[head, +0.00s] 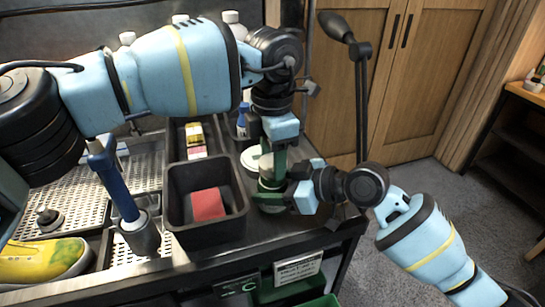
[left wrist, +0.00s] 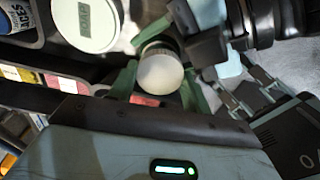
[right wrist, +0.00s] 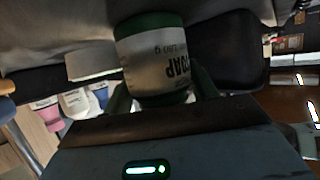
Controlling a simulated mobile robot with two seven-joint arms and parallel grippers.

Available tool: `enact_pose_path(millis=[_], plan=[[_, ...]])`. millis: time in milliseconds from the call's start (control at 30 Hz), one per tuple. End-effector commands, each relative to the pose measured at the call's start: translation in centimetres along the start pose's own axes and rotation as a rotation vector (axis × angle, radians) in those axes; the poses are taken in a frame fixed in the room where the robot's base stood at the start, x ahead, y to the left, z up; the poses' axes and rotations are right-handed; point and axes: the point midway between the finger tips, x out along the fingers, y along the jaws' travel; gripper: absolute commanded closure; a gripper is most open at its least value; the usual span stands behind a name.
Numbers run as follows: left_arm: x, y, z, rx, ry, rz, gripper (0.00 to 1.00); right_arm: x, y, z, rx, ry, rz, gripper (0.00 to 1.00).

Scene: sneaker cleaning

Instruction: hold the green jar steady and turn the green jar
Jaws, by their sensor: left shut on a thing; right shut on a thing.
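The green jar (head: 266,180) stands upright near the right edge of the dark bench, partly hidden by my grippers. In the right wrist view it shows a green end and a pale label reading SOAP (right wrist: 160,62). My right gripper (head: 272,196) comes in from the right and is shut on the jar's body low down. My left gripper (head: 274,150) points down from above and is shut on the jar's top. In the left wrist view its green fingers flank a round white lid with a ridged rim (left wrist: 161,72).
A black bin (head: 178,215) with a red sponge (head: 208,204) stands further left. A blue-handled tool (head: 118,190) and a yellow-green sneaker (head: 40,260) are at the left. The bench edge is close on the right.

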Motion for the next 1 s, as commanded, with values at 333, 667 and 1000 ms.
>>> enact_pose_path(millis=[333, 667, 1000], plan=[[-0.8, 0.0, 0.0, -0.001, -0.001, 0.001, 0.79, 0.0, 0.0, 0.0, 0.0, 0.0, 0.0, 1.0], [-4.0, 0.0, 0.0, 0.0, 0.0, 0.001, 0.79, 0.0, 0.0, 0.0, 0.0, 0.0, 0.0, 1.0], [-4.0, 0.0, 0.0, 0.0, 0.001, 0.0, 0.79, 0.0, 0.0, 0.0, 0.0, 0.0, 0.0, 0.24]])
